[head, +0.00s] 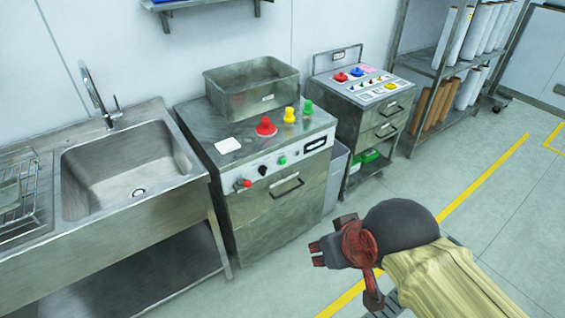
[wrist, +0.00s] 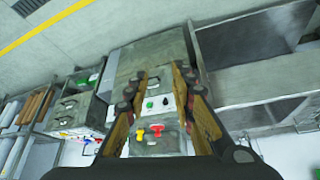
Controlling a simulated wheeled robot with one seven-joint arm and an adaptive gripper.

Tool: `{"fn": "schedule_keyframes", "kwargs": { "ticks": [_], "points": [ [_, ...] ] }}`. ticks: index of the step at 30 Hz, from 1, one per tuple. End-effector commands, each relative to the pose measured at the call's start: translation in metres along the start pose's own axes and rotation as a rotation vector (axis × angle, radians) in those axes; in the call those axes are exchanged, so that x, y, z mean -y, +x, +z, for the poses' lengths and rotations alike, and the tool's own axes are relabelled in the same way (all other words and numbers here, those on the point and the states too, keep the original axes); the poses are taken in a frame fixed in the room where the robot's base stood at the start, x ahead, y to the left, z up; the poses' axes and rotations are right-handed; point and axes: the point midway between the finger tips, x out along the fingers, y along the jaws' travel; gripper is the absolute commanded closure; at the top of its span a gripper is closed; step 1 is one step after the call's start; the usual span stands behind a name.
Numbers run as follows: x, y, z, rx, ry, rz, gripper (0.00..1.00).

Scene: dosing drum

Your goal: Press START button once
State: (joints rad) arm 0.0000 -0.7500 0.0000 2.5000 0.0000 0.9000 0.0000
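The grey metal cabinet (head: 280,205) has a white front panel with a small green button (head: 282,160), a black knob (head: 263,170) and a red knob (head: 247,183). No START lettering is readable. In the upside-down wrist view, the green button (wrist: 150,104) and black knob (wrist: 165,101) show between my fingers; the red knob is not clearly visible there. My gripper (head: 318,253) is in front of the cabinet to the right, apart from it. In the wrist view my gripper (wrist: 159,70) has its fingers spread with nothing between them.
A red (head: 265,127), a yellow (head: 289,116) and a green piece (head: 308,108) stand on the cabinet top beside a metal bin (head: 252,92). A sink (head: 130,165) is at left, a second control cabinet (head: 365,120) at right. The floor in front is clear.

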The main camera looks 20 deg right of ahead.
Motion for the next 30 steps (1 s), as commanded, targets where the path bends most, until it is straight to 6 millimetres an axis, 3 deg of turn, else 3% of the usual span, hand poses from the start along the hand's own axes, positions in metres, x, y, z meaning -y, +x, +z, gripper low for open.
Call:
{"fn": "schedule_keyframes", "kwargs": {
  "ticks": [12,30],
  "points": [
    [0.0000,0.0000,0.0000,0.000,0.000,0.000,1.00],
    [0.0000,0.0000,0.0000,0.000,0.000,0.000,1.00]
  ]
}}
